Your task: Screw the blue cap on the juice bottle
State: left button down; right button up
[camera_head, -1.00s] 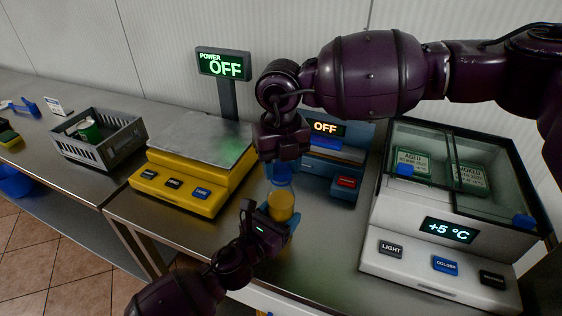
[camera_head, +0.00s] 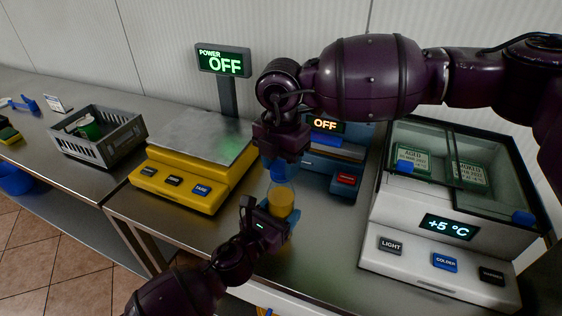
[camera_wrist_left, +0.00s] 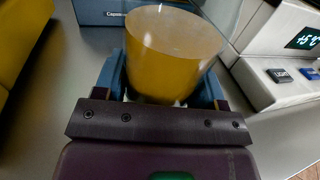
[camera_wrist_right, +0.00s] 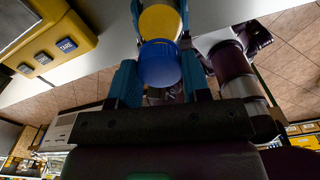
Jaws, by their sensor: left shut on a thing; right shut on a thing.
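The juice bottle (camera_head: 282,200) is clear with orange juice in its lower part and stands upright near the counter's front edge. My left gripper (camera_head: 276,222) is shut around its lower body; the juice also fills the middle of the left wrist view (camera_wrist_left: 172,55). My right gripper (camera_head: 281,160) comes from above and is shut on the blue cap (camera_head: 279,172). In the right wrist view the cap (camera_wrist_right: 159,64) sits between the fingers, in line with the bottle's top. Whether the cap's thread is engaged cannot be seen.
A yellow scale (camera_head: 181,185) stands left of the bottle and a blue device (camera_head: 335,172) reading OFF is close behind. A white cooler (camera_head: 440,235) stands at right. A grey crate (camera_head: 97,148) with a green can is farther left.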

jog(key=m, duration=0.6)
jog(key=shift+m, duration=0.4)
jog(key=m, duration=0.3)
jog(key=shift+s+a+f+m, duration=0.1)
jog(key=shift+s+a+m, duration=0.15)
jog(key=shift+a+m, duration=0.1)
jog(key=shift+w+d+m, duration=0.15)
jog(key=shift+d+m, duration=0.1)
jog(key=shift+m, duration=0.6)
jog(key=o, duration=0.9)
jog(key=shift+d, duration=0.1)
jog(key=shift+w, duration=0.1)
jog(key=shift+r, duration=2.35)
